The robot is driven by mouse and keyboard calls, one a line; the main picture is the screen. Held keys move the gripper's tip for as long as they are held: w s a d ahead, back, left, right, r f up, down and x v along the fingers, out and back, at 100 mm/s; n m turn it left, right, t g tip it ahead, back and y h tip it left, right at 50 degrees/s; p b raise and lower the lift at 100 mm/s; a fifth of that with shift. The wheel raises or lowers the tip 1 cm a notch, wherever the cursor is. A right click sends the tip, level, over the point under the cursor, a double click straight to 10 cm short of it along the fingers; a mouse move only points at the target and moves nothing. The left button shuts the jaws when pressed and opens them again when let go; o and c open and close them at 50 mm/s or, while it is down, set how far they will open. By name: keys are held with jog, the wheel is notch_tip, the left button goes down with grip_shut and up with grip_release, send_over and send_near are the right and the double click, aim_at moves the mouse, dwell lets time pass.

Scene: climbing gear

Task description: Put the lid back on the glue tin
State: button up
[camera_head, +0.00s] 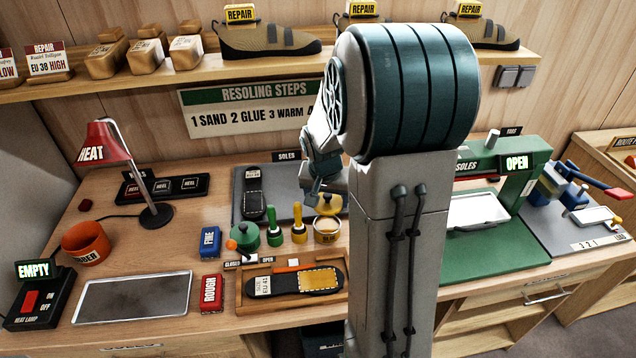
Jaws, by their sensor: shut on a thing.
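The glue tin (327,236) stands on the bench in the camera_head view, just behind the wooden tray. It is a small round tin with a yellow label and a pale top. My gripper (322,194) is right above and behind it, partly hidden by my own arm. It is shut on the yellow lid (329,207), a round disc held just over the tin. The lid is apart from its seat or only just above it; the exact gap is hard to tell.
A yellow-handled brush (298,232) and a green pot (244,237) stand left of the tin. A wooden tray (246,304) with a shoe sole lies in front. A grey soles mat (283,178) lies behind. The green press (500,235) is at right.

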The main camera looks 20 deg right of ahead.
jog(key=shift+s+f+b, duration=0.15)
jog(key=shift+f+b, duration=0.2)
jog(key=shift+f, duration=0.15)
jog(key=shift+f+b, duration=2.05)
jog(key=shift+f, duration=0.65)
jog(key=shift+f+b, duration=0.15)
jog(key=shift+b, duration=0.75)
dwell(0.4)
jog(key=o, duration=1)
jog(key=shift+o, duration=0.6)
